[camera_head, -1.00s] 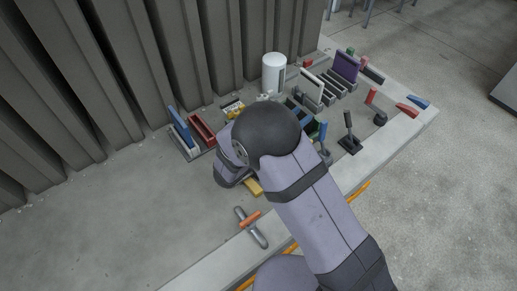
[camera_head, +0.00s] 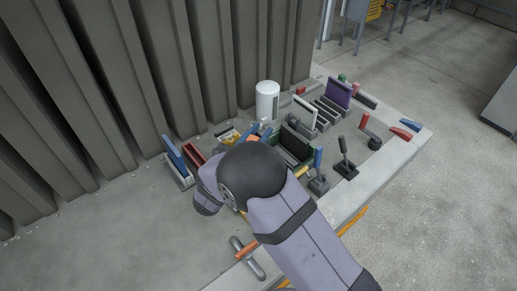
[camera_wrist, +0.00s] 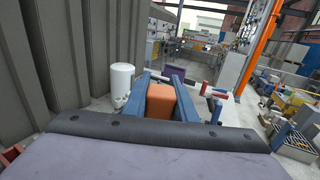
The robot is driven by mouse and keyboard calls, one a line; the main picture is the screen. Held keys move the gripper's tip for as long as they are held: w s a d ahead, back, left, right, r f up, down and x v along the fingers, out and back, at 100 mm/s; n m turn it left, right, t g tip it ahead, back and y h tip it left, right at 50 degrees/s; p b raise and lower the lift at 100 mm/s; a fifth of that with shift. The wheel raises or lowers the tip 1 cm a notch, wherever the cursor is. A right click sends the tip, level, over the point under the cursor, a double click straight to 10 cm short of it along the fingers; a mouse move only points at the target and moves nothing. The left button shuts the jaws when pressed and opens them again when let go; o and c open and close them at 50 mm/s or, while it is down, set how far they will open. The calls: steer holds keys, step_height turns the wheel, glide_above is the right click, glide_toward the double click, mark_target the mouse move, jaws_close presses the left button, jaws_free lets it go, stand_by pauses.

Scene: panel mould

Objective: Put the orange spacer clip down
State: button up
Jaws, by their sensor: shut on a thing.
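The orange spacer clip (camera_wrist: 161,103) shows in the wrist view as a blocky orange piece between the two blue fingers of my gripper (camera_wrist: 160,88). My gripper is shut on it. In the head view, a bit of the orange clip (camera_head: 252,139) and the blue fingertips show just past the dark joint of my arm, above the panel. My arm hides most of the gripper and the surface under it. I cannot tell how high the clip is above the surface.
A white cylinder (camera_head: 267,101) stands behind the gripper. Blue (camera_head: 174,156) and red (camera_head: 194,160) upright pieces stand left, a purple plate (camera_head: 338,93) right. Black-based levers (camera_head: 345,164) stand near the right edge. A grey bar with an orange piece (camera_head: 247,249) lies in front. The left surface is clear.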

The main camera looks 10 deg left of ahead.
steer(key=shift+f+p, duration=0.8)
steer(key=shift+f, duration=2.2)
steer(key=shift+f, duration=0.15)
steer(key=o, duration=1)
steer(key=shift+b+v, duration=2.7)
steer(key=shift+v, duration=3.35)
steer(key=shift+o, duration=0.6)
